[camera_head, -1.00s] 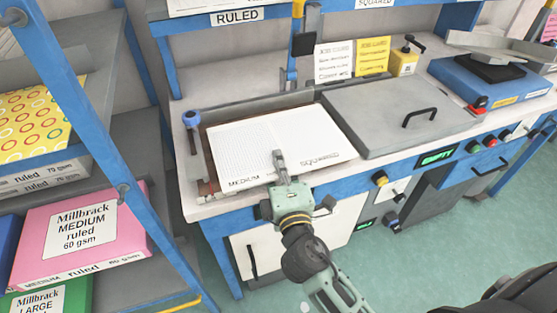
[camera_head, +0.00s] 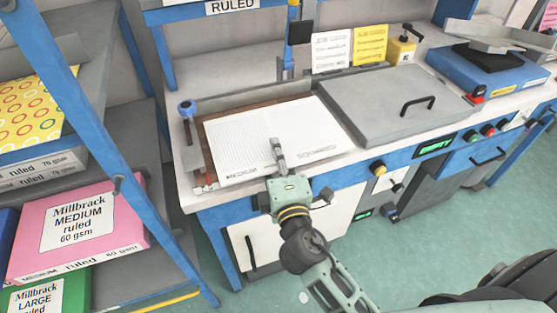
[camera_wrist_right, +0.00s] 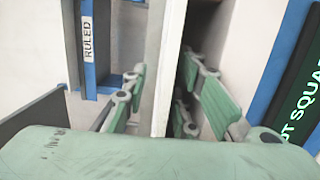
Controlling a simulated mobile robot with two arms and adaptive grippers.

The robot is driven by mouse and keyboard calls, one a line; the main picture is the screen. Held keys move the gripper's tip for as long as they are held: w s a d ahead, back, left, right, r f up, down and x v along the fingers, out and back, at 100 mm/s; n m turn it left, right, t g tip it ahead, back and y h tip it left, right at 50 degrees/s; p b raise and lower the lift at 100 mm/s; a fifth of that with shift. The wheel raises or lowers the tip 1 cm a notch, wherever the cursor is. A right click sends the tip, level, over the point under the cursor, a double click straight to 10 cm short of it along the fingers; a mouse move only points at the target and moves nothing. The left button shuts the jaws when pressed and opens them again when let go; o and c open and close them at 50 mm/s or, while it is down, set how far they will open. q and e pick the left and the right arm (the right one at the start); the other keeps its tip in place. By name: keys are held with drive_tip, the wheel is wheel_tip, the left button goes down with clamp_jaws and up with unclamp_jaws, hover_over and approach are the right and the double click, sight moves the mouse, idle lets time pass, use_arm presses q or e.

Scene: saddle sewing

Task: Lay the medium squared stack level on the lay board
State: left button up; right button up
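The medium squared stack (camera_head: 250,132) is a thick white paper block with a gridded top and small lettering along its front edge. It lies over the brown lay board (camera_head: 278,98), which shows as a strip behind it and at its left. My right gripper (camera_head: 278,155) is at the middle of the stack's front edge, one finger on top. In the right wrist view the stack's white edge (camera_wrist_right: 167,75) sits between the fingers, which look closed on it. A dark gap shows on its underside. Whether the stack touches the board is hidden. My left gripper is out of view.
A grey lidded box (camera_head: 390,103) with a black handle stands close to the stack's right. A blue-topped post (camera_head: 187,110) is at the left corner. A shelf rack with a pink ream (camera_head: 75,235) stands at the left.

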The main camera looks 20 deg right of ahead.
drive_tip(key=s+a, duration=0.1)
drive_tip(key=s, duration=1.1)
drive_tip(key=shift+a, duration=0.15)
drive_tip(key=s+f+m+g+y, duration=0.1)
drive_tip(key=s+f+g, duration=0.15)
drive_tip(key=f, duration=0.95)
drive_tip(key=s+f+m+g, duration=0.2)
drive_tip(key=f+g, duration=0.1)
drive_tip(key=f, duration=0.9)
drive_tip(key=s+f+m+g+y, duration=0.1)
drive_tip(key=s+f+g, duration=0.15)
drive_tip(key=f, duration=0.95)
drive_tip(key=s+d+f+m+g, duration=0.4)
drive_tip(key=s+f+m, duration=0.1)
drive_tip(key=s+f, duration=0.5)
drive_tip(key=s+d+f+m+g+p, duration=0.1)
drive_tip(key=s+d+f+m+g, duration=0.4)
drive_tip(key=s+f, duration=0.6)
drive_tip(key=s, duration=0.4)
drive_tip(key=shift+s+d+f, duration=0.15)
drive_tip(key=shift+s+f, duration=0.15)
